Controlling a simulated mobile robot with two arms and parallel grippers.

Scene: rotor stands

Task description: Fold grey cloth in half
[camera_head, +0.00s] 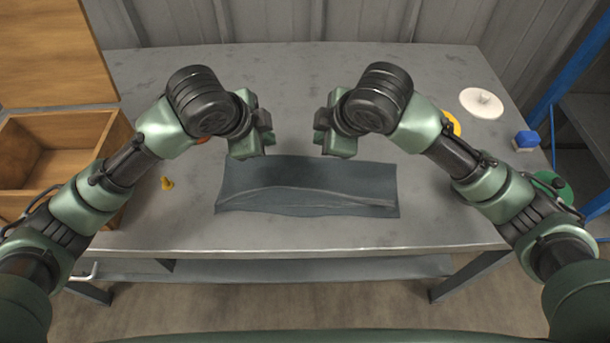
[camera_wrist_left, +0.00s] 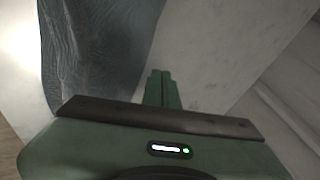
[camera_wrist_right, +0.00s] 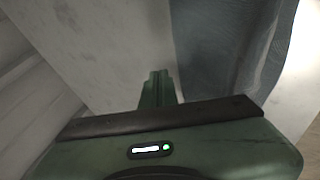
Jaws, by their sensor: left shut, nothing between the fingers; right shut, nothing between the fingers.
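The grey cloth (camera_head: 300,181) lies on the metal table as a wide strip, with a wavy raised ridge or edge running across it and an uneven front edge. It also shows in the left wrist view (camera_wrist_left: 95,55) and in the right wrist view (camera_wrist_right: 220,50). My left gripper (camera_head: 268,146) is shut and empty, just behind the cloth's back edge on the left. My right gripper (camera_head: 322,146) is shut and empty, behind the back edge on the right. Both wrist views show the fingers together beside the cloth, with nothing between them.
At the right are a white disc (camera_head: 481,103), a blue piece (camera_head: 526,140), a green disc (camera_head: 553,187) and a partly hidden yellow thing (camera_head: 451,123). The table behind the grippers is clear.

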